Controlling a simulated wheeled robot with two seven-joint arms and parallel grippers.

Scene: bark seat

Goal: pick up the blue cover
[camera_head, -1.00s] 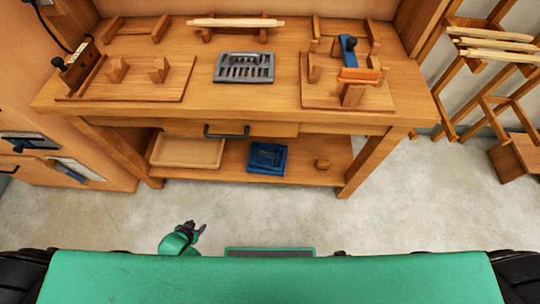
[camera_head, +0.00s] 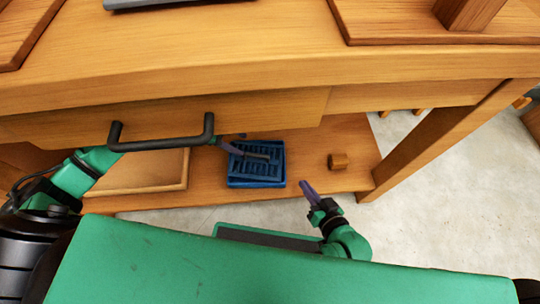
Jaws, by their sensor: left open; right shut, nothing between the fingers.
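The blue cover (camera_head: 262,172) looks like the slotted blue piece lying in or on a blue tray (camera_head: 257,184) on the lower shelf; I cannot tell where one ends and the other begins. My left arm comes in from the left and passes behind the black drawer handle. My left gripper (camera_head: 238,145) is open, with its fingers at the upper left edge of the blue cover. The drawer hides part of it, and I cannot tell whether it touches. My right gripper (camera_head: 306,190) is shut and empty, in front of the shelf, to the right of the blue cover.
The black drawer handle (camera_head: 160,142) and drawer front (camera_head: 270,110) overhang the shelf. A shallow wooden tray (camera_head: 140,178) lies left of the blue cover and a small wooden block (camera_head: 338,161) right. A table leg (camera_head: 440,140) stands further right.

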